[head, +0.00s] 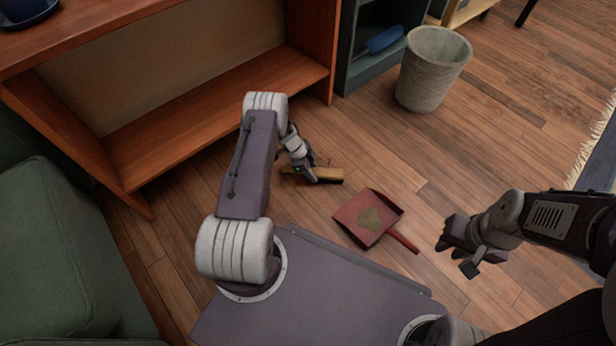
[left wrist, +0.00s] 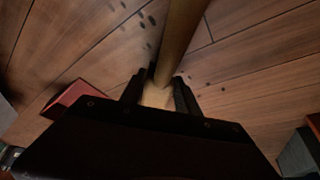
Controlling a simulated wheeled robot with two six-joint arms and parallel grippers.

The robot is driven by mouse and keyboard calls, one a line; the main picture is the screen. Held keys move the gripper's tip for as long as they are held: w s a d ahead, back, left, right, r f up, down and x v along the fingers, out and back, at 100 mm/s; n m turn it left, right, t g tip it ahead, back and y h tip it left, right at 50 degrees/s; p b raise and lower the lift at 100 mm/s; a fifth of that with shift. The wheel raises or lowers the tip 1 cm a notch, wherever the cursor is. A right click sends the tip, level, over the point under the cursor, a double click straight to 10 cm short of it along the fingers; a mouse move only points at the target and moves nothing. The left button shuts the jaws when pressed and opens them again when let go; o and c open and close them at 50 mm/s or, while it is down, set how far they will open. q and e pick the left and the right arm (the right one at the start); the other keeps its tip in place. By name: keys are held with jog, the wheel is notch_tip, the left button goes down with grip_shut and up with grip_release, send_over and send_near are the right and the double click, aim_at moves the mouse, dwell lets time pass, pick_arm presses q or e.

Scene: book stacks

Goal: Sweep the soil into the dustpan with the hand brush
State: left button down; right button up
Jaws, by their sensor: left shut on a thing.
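My left gripper (head: 306,176) is shut on the hand brush (head: 329,175), a tan wooden one, low over the floor. In the left wrist view the brush handle (left wrist: 181,38) runs up from between the fingers (left wrist: 158,92); its bristles are not clearly seen. The red dustpan (head: 351,231) lies right of the brush, its handle pointing lower right. A brownish patch of soil (head: 370,219) lies in it. A red corner of the dustpan (left wrist: 72,98) shows in the left wrist view. Dark soil specks (left wrist: 194,80) lie on the floor around the brush. My right gripper (head: 457,259) is open and empty, right of the dustpan.
A wooden shelf (head: 215,110) stands behind at the left. A dark cabinet (head: 368,63) holds a blue object (head: 384,40). A grey bin (head: 431,72) stands at the back. A green seat (head: 50,250) is at the left, a rug (head: 598,160) at the right.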

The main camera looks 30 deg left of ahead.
pick_arm(q)
jog(key=shift+w+d+b, duration=0.3)
jog(key=shift+w, duration=0.45)
jog(key=shift+w+d, duration=0.4)
jog(key=shift+w, duration=0.5)
jog(key=shift+w+d, duration=0.35)
jog(key=shift+w, duration=0.5)
pick_arm(e)
jog(key=shift+f, duration=0.6)
